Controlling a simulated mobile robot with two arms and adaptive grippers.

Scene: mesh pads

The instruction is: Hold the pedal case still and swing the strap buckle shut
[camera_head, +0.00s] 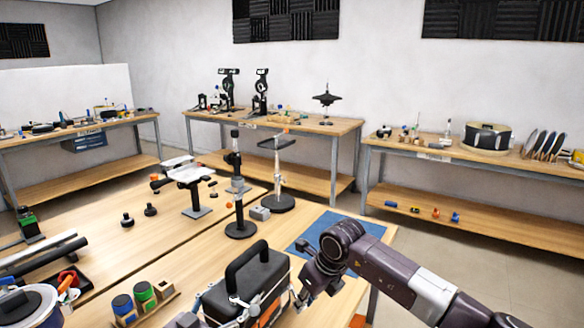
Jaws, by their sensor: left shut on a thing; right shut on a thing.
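The pedal case (264,275) is a black box with a raised black carry handle, standing at the front edge of the near table. A small silver metal piece, apparently the strap buckle (243,302), shows on its front left side. An orange patch shows low on its front. My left gripper (229,304) is at the case's front left, partly cut off by the bottom edge, and appears shut on the buckle; the contact is hard to make out. My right gripper (301,296) reaches in from the right and is shut at the case's right edge; its grip is partly hidden.
A blue mat (372,227) lies behind my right arm. Black-based stands (240,229) rise behind the case. The table between the jars and stands is mostly clear.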

